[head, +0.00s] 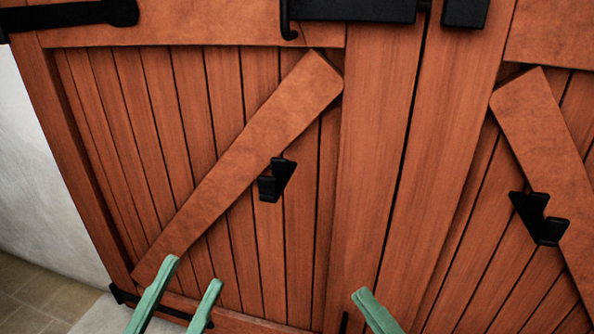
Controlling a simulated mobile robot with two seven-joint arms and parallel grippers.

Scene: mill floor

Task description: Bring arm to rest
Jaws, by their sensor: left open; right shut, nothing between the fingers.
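My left gripper (193,274) is at the bottom of the head view, left of centre. Its two green fingers stand apart with nothing between them, in front of the lower part of the left door leaf. My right gripper (362,294) shows at the bottom, right of centre, in front of the middle of the doors. Only one green finger shape of it shows; it is shut and holds nothing. Neither gripper appears to hold any part of the door. The arms behind the fingers are out of view.
A wooden double door (376,150) fills most of the view. Black brackets stick out from the left leaf (276,180) and right leaf (540,220). A black latch bar (350,8) is at the top. A white wall (40,170) and tiled floor (35,300) lie at left.

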